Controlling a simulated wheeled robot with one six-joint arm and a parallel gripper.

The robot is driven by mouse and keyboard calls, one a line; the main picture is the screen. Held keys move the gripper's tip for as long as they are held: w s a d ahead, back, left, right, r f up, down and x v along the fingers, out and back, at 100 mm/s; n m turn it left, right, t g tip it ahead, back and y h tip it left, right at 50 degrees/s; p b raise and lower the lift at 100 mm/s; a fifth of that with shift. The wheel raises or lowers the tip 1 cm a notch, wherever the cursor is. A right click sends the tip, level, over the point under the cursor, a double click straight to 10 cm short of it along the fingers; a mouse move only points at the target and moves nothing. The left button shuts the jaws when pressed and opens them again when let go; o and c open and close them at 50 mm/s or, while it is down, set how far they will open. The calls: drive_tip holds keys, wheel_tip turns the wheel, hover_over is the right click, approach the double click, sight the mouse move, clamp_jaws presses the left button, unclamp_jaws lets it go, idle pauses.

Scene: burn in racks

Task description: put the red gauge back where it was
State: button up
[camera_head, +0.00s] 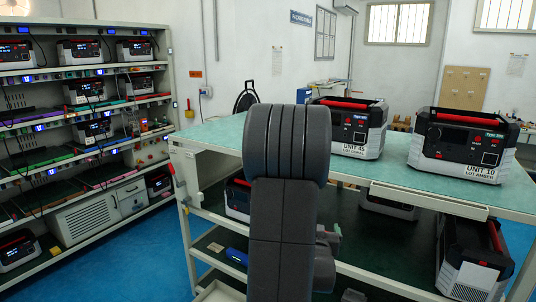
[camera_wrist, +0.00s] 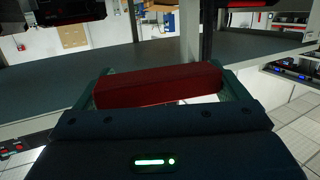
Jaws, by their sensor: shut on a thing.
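The red gauge (camera_wrist: 150,86) shows in the wrist view as a plain, long red block. My gripper (camera_wrist: 160,80) is shut on it, with a dark green finger at each end of the block. The gauge lies crosswise in front of the gripper body, and the floor shows around it. A dark shelf surface lies beyond it in the wrist view; I cannot tell whether the gauge touches anything there. In the head view my own arm covers the middle, and neither the gauge nor the fingertips can be made out.
A green-topped workbench (camera_head: 390,173) carries a power unit labelled UNIT 45 (camera_head: 352,130) and one labelled UNIT 10 (camera_head: 464,145). More units stand on its lower shelf. A rack (camera_head: 176,88) with several units stands at the left. Blue floor (camera_head: 140,255) between them is clear.

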drive_tip(key=w+a+f+n+y, duration=0.2)
drive_tip(key=a+f+y, duration=0.1)
drive_tip(key=a+f, duration=1.3)
drive_tip(key=s+d+f, duration=0.2)
drive_tip(key=s+f, duration=0.2)
drive_tip(key=f, duration=0.4)
drive_tip(key=shift+s, duration=0.4)
